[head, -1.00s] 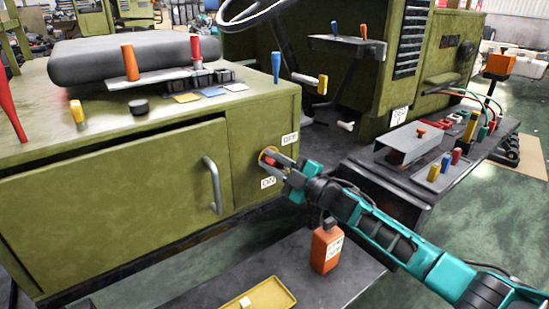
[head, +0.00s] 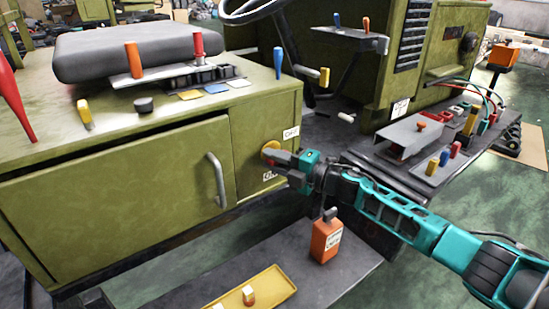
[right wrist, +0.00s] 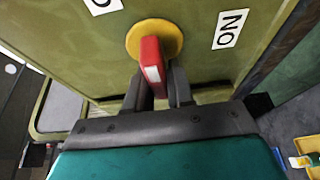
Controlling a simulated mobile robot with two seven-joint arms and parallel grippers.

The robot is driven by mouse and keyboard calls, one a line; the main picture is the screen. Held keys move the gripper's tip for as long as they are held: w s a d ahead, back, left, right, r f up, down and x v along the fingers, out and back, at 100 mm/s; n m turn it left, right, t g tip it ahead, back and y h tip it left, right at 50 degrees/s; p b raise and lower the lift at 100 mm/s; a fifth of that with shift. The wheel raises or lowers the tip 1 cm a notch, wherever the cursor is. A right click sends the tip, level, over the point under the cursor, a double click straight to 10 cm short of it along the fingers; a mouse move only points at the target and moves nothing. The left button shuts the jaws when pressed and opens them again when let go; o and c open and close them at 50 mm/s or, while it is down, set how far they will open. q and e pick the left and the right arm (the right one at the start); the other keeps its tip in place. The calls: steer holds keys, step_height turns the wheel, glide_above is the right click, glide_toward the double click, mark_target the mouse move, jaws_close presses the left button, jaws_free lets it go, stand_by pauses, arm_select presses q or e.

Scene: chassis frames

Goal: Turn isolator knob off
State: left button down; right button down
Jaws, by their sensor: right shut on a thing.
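The isolator knob has a red handle (right wrist: 151,62) on a round yellow disc (right wrist: 172,32), mounted on the olive cabinet's end panel. In the head view the yellow disc (head: 270,148) shows only partly behind my right gripper (head: 283,159). The right gripper's fingers (right wrist: 160,92) are shut on the red handle, one on each side. An "OFF" label (head: 291,132) is above right of the knob; the "ON" label (head: 270,176) below is partly covered. The wrist view shows "ON" (right wrist: 230,29) right of the disc and a cut-off label (right wrist: 103,5) upper left. My left gripper is not in view.
A cabinet door handle (head: 216,180) is left of the knob. A dark side shelf (head: 480,150) with coloured parts lies right of the arm.

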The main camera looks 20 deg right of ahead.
stand_by(0.4)
steer(key=c, duration=1.1)
jaws_free()
steer(key=shift+d, duration=0.1)
steer(key=v, duration=1.3)
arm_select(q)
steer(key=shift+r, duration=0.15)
arm_select(e)
steer(key=shift+w, duration=0.1)
